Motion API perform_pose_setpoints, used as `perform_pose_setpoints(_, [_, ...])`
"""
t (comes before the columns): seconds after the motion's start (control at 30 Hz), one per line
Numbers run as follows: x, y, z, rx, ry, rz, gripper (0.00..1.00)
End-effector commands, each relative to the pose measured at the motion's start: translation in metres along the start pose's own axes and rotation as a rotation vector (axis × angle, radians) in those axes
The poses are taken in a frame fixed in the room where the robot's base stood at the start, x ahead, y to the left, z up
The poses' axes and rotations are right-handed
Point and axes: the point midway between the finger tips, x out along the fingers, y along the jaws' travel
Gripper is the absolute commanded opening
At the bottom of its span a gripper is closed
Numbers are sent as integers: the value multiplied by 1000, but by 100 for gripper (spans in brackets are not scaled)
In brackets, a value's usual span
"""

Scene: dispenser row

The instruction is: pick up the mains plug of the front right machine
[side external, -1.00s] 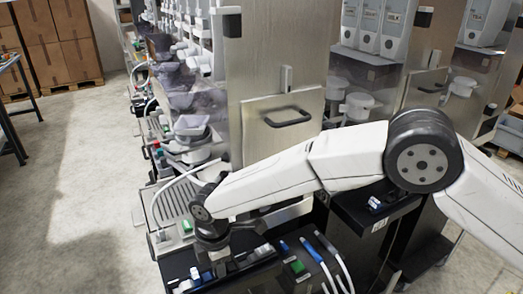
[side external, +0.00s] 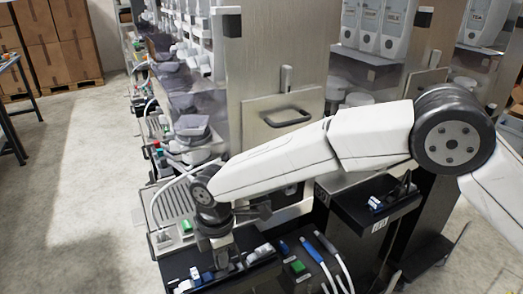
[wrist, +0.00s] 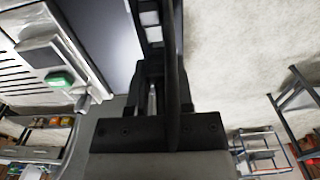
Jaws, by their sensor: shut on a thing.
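My gripper (side external: 232,262) points down at the dark front tray (side external: 245,281), among small white and blue pieces. In the wrist view my gripper (wrist: 153,70) shows its dark jaws close together, with a slim pale piece (wrist: 152,98) between them. The jaws are shut on this piece. Its shape is mostly hidden, so I cannot tell whether it is the mains plug. White blocks (side external: 264,250) lie in the tray just right of the jaws, and a blue piece (side external: 207,276) lies to the left.
A green block (side external: 297,266) and blue connectors with white cables (side external: 327,244) lie to the right. A grilled drip tray (side external: 172,207) stands behind on the left. The machine's tall front panel (side external: 255,75) rises behind my arm. The floor at left (side external: 90,180) is clear.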

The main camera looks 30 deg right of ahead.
Motion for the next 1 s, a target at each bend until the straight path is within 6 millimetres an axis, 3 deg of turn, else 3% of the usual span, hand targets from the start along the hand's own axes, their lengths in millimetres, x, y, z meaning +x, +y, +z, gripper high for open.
perform_pose_setpoints(0.4, [-51, -36, 23, -1, 2, 2, 0])
perform_pose_setpoints(1.0, [-83, -100, 63, 0, 1, 1, 0])
